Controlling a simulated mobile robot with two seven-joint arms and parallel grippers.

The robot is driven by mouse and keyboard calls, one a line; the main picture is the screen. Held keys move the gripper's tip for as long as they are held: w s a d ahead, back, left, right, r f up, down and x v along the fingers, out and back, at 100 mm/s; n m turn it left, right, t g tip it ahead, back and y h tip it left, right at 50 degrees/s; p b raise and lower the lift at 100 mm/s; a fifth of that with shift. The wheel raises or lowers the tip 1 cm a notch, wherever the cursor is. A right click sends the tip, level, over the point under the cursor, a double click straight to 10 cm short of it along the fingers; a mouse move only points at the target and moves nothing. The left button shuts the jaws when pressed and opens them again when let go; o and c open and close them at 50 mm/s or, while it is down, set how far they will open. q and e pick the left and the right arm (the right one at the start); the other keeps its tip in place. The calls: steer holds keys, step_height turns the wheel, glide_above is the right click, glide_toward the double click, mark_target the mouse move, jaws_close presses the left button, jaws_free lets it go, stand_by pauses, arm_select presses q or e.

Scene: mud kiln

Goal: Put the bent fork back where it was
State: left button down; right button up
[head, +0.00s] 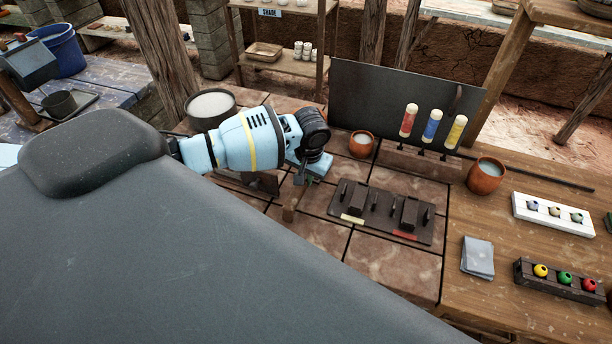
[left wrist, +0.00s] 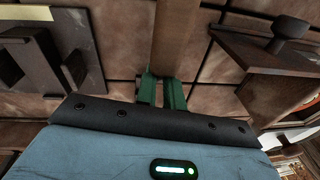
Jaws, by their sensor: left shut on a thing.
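My left gripper (head: 303,172) is over the tiled top, left of a dark tool plate. In the left wrist view its green fingertips (left wrist: 162,92) are shut on a brown wooden bar or handle (left wrist: 175,35). In the head view a short end of this wooden piece (head: 290,204) sticks out below the gripper. No tines or bend show, so I cannot tell whether it is the bent fork. The dark plate (head: 340,207) carries upright dark pieces and blocks, with a yellow label (head: 352,219) and a red label (head: 405,236) at its front. My right gripper is not in view.
A large bowl (head: 211,103) stands behind my left arm. A small clay cup (head: 361,144) is behind the plate. A long dark rod (head: 530,173) runs in front of the upright dark panel (head: 370,95). The tiles (head: 390,265) in front of the plate are clear.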

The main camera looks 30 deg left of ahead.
arm_select(q)
steer(key=shift+f, duration=0.45)
steer(key=c, duration=1.4)
jaws_free()
steer(key=shift+c, duration=0.2)
step_height(320, 180, up, 8)
steer(key=d, duration=0.1)
steer(key=shift+s, duration=0.3)
